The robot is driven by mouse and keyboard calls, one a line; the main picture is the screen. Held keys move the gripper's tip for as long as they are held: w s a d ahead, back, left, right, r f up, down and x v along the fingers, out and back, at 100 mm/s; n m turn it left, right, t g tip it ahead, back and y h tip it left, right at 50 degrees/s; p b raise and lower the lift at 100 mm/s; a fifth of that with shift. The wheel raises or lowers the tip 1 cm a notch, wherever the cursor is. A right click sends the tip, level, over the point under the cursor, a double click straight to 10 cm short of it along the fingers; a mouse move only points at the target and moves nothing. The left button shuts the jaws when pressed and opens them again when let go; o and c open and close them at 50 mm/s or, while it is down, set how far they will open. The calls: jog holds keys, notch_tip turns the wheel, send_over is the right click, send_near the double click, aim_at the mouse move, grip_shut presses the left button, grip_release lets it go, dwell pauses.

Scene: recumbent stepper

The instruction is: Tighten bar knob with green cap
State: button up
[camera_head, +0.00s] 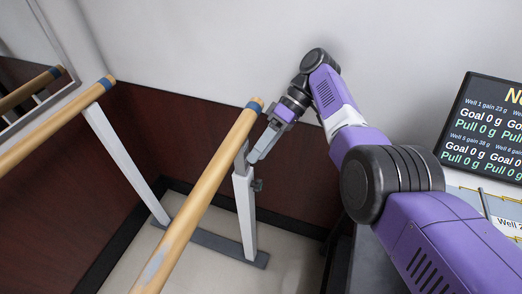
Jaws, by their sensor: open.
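The right wooden bar (208,180) runs diagonally, with a blue band near its far end. A white upright post (245,214) supports it. A small dark grey knob (257,185) sticks out from the right side of this post near its top. No green cap shows on it in this view. My gripper (254,156) is open and points down and left. Its fingers are just above the knob, beside the bar's far end and the post top. They look apart from the knob, but the gap between the fingers is hard to see.
The left wooden bar (55,126) stands on its own white post (126,164). A grey base strip (216,240) joins the posts on the floor. A wall with dark red panelling (300,165) is close behind. A dark display screen (488,128) stands at right.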

notch_tip(320, 180, up, 7)
jog(key=p, duration=0.5)
jog(key=shift+f, duration=0.1)
